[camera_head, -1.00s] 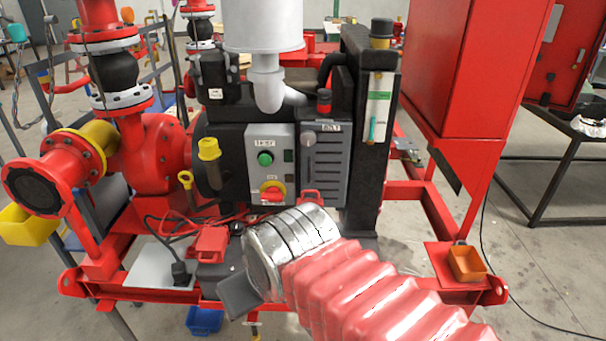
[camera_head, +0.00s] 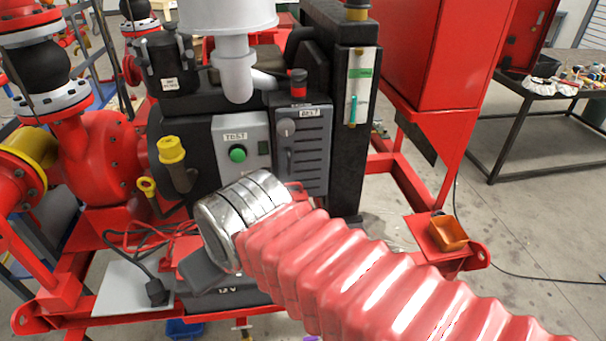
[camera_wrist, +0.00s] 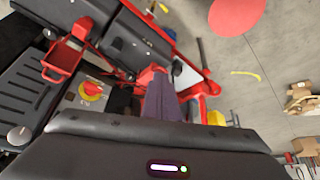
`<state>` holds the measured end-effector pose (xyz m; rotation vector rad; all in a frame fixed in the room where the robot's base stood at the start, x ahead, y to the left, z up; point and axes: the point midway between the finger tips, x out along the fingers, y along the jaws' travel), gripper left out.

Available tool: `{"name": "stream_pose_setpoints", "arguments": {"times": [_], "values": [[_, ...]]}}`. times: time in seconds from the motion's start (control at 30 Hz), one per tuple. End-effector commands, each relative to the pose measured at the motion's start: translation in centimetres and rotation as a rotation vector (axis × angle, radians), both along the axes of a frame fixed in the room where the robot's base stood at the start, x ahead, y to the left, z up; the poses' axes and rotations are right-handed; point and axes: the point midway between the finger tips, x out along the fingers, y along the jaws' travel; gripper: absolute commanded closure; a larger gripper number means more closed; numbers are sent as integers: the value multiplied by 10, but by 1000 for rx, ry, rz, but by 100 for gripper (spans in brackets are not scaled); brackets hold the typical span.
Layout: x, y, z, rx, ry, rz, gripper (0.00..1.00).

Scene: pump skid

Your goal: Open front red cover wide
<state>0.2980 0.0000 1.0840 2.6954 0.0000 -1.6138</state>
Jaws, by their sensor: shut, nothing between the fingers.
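The front red cover (camera_wrist: 150,76) is a small red piece at the end of the dark battery (camera_wrist: 137,42) in the wrist view, partly hidden by my fingers. I cannot tell how far it is tilted. My gripper (camera_wrist: 163,78) is shut and empty, its tips right beside this cover; contact is unclear. In the head view my gripper (camera_head: 200,275) lies over the battery, marked 12 V (camera_head: 228,293), and the front cover is hidden there.
The test panel (camera_head: 240,150) and belt guard (camera_head: 303,150) stand close behind my wrist. Red and black cables (camera_head: 150,235) lie left of the battery.

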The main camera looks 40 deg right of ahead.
Motion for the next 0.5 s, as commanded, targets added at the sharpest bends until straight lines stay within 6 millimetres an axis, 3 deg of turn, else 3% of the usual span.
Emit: {"name": "stream_pose_setpoints", "arguments": {"times": [0.27,0.5], "values": [[9,-9,5,19,8,-52,100],[41,-54,18,94,30,-255,100]]}}
